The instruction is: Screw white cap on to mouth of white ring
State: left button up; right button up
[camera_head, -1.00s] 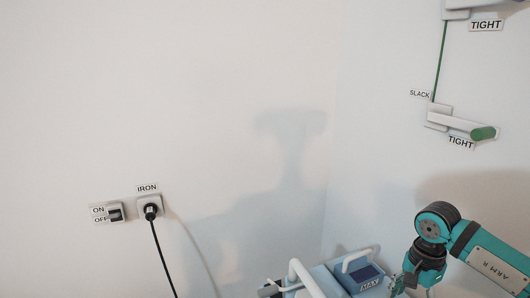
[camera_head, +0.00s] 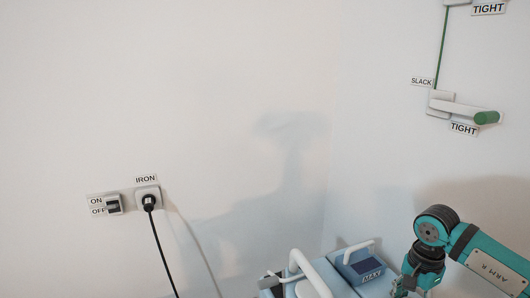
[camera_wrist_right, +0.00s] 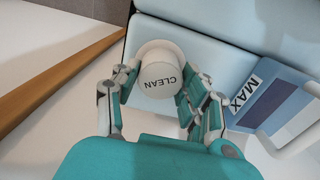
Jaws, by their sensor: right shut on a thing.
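My right gripper (camera_wrist_right: 155,90) is shut on the cap, with a teal finger on each side. A pale rim (camera_wrist_right: 155,47) shows just beyond the cap's far edge. It may be the white ring, but the cap covers most of it, and I cannot tell whether they touch. In the head view my right arm comes in at lower right, and its fingertips are cut off by the bottom edge. My left gripper is not in view.
The cap is over a pale blue body (camera_wrist_right: 215,60) with a dark blue tank (camera_wrist_right: 262,95) marked MAX beside it. A white handle (camera_head: 312,272) rises nearby. A wooden edge (camera_wrist_right: 75,78) runs at left. A green-tipped lever (camera_head: 465,112) and a switch (camera_head: 113,204) are on the walls.

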grip_shut()
jog(key=shift+s+f, duration=0.1)
jog(key=shift+f, duration=0.15)
dwell(0.3)
